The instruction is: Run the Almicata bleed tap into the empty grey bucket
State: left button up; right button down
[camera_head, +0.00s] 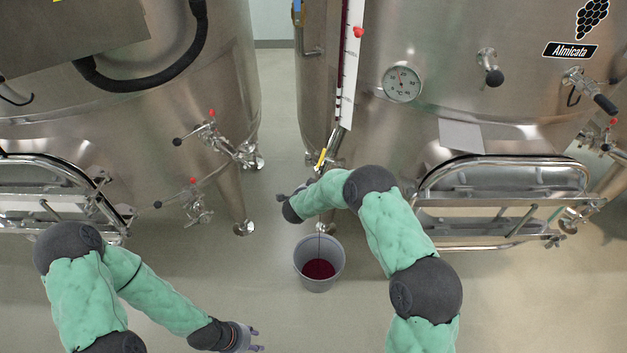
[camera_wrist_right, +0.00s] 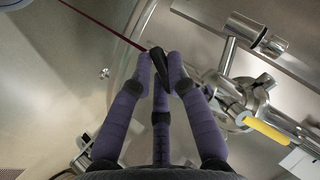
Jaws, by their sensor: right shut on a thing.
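The Almicata vat (camera_head: 480,100) stands at the right of the head view, with its name plate (camera_head: 571,50). Under its sight gauge, the grey bucket (camera_head: 299,262) stands on the floor with dark red liquid (camera_head: 319,269) in its bottom. A thin stream (camera_head: 318,240) seems to drop into it. My right gripper (camera_head: 284,199) is at the valve below the gauge. In the right wrist view its fingers (camera_wrist_right: 161,62) are closed around a black tap handle (camera_wrist_right: 159,66). The tap's outlet is hidden by my arm. My left gripper (camera_head: 257,340) is open and empty, low over the floor.
Another steel vat (camera_head: 180,85) with red-topped valves (camera_head: 211,130) stands at the left, its leg (camera_head: 240,205) close to the bucket. A yellow-handled valve part (camera_wrist_right: 266,131) is near the right gripper. The Almicata hatch bars (camera_head: 500,162) project at right. Floor in front is clear.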

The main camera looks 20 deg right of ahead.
jog(key=shift+a+r+n+g+h+p, duration=0.1)
jog(key=shift+n+g+h+p, duration=0.6)
jog(key=shift+p, duration=1)
jog(key=shift+n+g+h+p, duration=0.1)
jog(key=shift+n+g+p, duration=0.3)
jog(key=shift+g+p, duration=0.95)
jog(key=shift+t+p, duration=0.35)
jog(key=c, duration=1.2)
grip_release()
jog(key=shift+w, duration=0.1)
jog(key=v, duration=1.2)
